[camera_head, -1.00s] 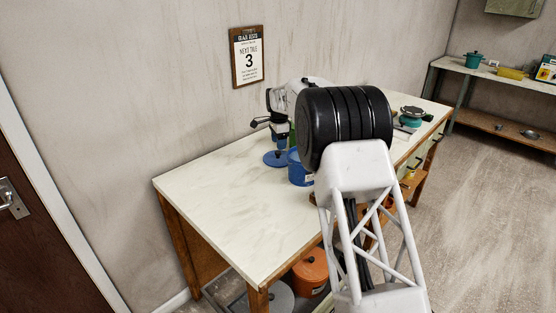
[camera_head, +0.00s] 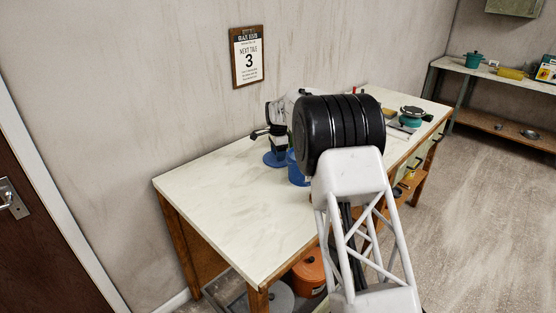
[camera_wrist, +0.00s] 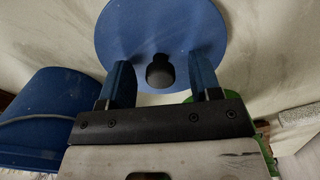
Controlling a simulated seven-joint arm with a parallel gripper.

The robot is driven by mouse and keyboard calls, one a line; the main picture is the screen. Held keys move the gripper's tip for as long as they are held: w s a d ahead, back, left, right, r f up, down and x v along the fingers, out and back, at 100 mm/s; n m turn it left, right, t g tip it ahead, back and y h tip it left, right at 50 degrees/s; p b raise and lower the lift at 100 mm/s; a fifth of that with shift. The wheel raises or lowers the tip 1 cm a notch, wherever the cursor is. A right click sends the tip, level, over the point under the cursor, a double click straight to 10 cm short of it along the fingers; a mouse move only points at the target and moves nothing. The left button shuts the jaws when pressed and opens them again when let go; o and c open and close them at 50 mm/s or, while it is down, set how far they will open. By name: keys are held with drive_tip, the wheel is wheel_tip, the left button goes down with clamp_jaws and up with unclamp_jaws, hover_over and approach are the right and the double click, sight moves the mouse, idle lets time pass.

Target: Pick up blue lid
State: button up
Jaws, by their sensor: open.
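The blue lid (camera_wrist: 160,28) is a flat round disc with a dark knob (camera_wrist: 160,72), filling the top middle of the wrist view. In the head view the lid (camera_head: 272,160) lies on the white tabletop, partly hidden by my gripper. My gripper (camera_wrist: 161,75) is open, and its two fingers stand on either side of the knob. I cannot tell whether they touch it. A blue pot (camera_wrist: 45,115) is at the left in the wrist view, and also shows beside my arm in the head view (camera_head: 297,172).
The white tabletop (camera_head: 225,210) is clear at its front left. A teal item (camera_head: 411,116) stands toward its far right end. Something green (camera_wrist: 262,150) lies right of my gripper in the wrist view. An orange pot (camera_head: 309,272) is below the table.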

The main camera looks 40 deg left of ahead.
drive_tip(key=shift+f, duration=0.1)
idle(0.5)
drive_tip(key=c, duration=1)
drive_tip(key=shift+r, duration=5)
drive_tip(key=shift+s+d+r, duration=0.35)
drive_tip(key=shift+d+r, duration=1)
drive_tip(key=shift+d, duration=1.25)
drive_tip(key=shift+s+d+r, duration=0.3)
drive_tip(key=shift+d+r, duration=1.1)
drive_tip(key=shift+d, duration=1.25)
drive_tip(key=shift+s+d+r, duration=0.35)
drive_tip(key=shift+d+r, duration=1)
drive_tip(key=shift+d, duration=1.25)
